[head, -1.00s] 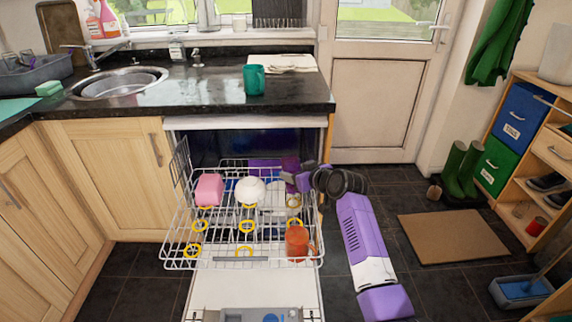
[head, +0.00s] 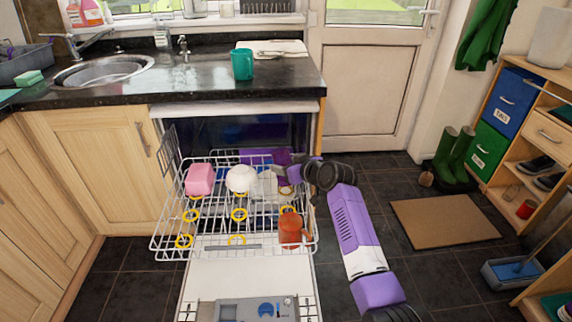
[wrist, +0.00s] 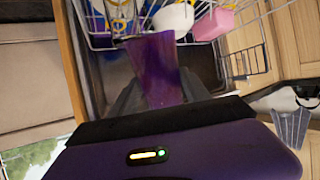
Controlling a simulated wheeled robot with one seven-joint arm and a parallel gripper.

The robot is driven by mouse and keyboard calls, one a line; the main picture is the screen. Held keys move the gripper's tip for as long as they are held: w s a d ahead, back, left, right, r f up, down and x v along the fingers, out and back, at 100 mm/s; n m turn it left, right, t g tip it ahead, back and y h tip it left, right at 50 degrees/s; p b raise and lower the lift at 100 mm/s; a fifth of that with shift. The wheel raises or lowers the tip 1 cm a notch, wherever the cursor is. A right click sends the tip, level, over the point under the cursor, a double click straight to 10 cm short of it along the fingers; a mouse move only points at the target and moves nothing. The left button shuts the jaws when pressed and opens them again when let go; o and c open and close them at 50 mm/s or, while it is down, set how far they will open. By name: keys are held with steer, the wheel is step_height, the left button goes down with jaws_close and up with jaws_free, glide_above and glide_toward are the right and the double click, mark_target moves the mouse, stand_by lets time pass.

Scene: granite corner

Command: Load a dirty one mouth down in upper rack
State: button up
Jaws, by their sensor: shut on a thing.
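My gripper (head: 281,173) is at the back right of the pulled-out upper rack (head: 165,246). In the wrist view my gripper (wrist: 157,95) is shut on a purple translucent cup (wrist: 155,58). The cup shows partly in the head view (head: 283,157), behind the wires; which way its mouth faces I cannot tell. A pink mug (head: 199,179), a white rounded mug or bowl (head: 241,178) and an orange mug (head: 290,230) stand in the rack. A clear glass (head: 266,186) is beside the white one. A teal mug (head: 242,64) is on the counter.
Yellow rings (head: 239,215) mark several rack places; the front left and middle ones look empty. The open dishwasher door (head: 235,277) lies below the rack. The black counter (head: 200,88) overhangs behind. Green boots (head: 455,155) and a brown mat (head: 444,220) are on the right.

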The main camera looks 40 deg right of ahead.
steer(key=shift+f+b, duration=4.9)
steer(key=shift+f, duration=1.3)
steer(key=o, duration=1.6)
steer(key=shift+o, duration=0.2)
steer(key=p+v, duration=0.2)
steer(key=v, duration=0.6)
steer(key=shift+p, duration=0.3)
steer(key=shift+w, duration=0.1)
